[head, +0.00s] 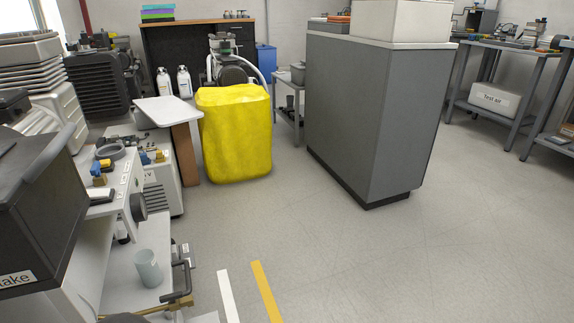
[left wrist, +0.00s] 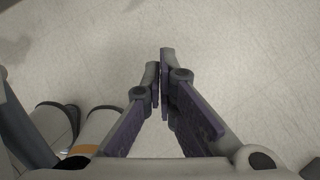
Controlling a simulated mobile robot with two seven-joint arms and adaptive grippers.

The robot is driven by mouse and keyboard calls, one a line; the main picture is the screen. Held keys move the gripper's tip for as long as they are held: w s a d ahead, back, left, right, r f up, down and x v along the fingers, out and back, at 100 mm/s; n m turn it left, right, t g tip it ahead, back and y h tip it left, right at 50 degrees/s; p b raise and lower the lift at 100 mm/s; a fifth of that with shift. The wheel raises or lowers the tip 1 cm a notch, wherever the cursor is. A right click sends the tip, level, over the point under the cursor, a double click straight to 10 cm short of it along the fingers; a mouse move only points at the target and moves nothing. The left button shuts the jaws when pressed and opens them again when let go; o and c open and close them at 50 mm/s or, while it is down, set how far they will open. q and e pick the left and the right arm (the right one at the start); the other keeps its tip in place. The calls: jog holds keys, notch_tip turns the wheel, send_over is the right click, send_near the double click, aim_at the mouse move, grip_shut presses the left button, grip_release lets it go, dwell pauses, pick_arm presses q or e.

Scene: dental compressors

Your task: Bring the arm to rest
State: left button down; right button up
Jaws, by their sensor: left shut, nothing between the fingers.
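My left gripper (left wrist: 161,80) shows in the left wrist view with its two dark fingers brought together and nothing between them. It hangs over bare pale floor (left wrist: 235,75), touching nothing that I can see. I cannot make out the left gripper in the head view. My right gripper is in neither view.
A bench (head: 88,262) with equipment and a grey cup (head: 148,268) stands close at left. A yellow covered bin (head: 235,135) and a grey cabinet (head: 365,120) stand ahead. The floor (head: 400,265) at front right is clear. Metal tables (head: 500,55) stand far right.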

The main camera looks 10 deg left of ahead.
pick_arm(q)
jog(key=w+r+t+p, duration=0.3)
jog(key=w+r+p, duration=0.4)
jog(key=r+p, duration=0.4)
jog(key=w+r+t+p, duration=0.3)
jog(key=w+r+p, duration=0.5)
jog(key=r+p, duration=0.4)
jog(key=shift+w+a+r, duration=0.15)
jog(key=shift+w+r, duration=0.05)
jog(key=shift+r, duration=0.25)
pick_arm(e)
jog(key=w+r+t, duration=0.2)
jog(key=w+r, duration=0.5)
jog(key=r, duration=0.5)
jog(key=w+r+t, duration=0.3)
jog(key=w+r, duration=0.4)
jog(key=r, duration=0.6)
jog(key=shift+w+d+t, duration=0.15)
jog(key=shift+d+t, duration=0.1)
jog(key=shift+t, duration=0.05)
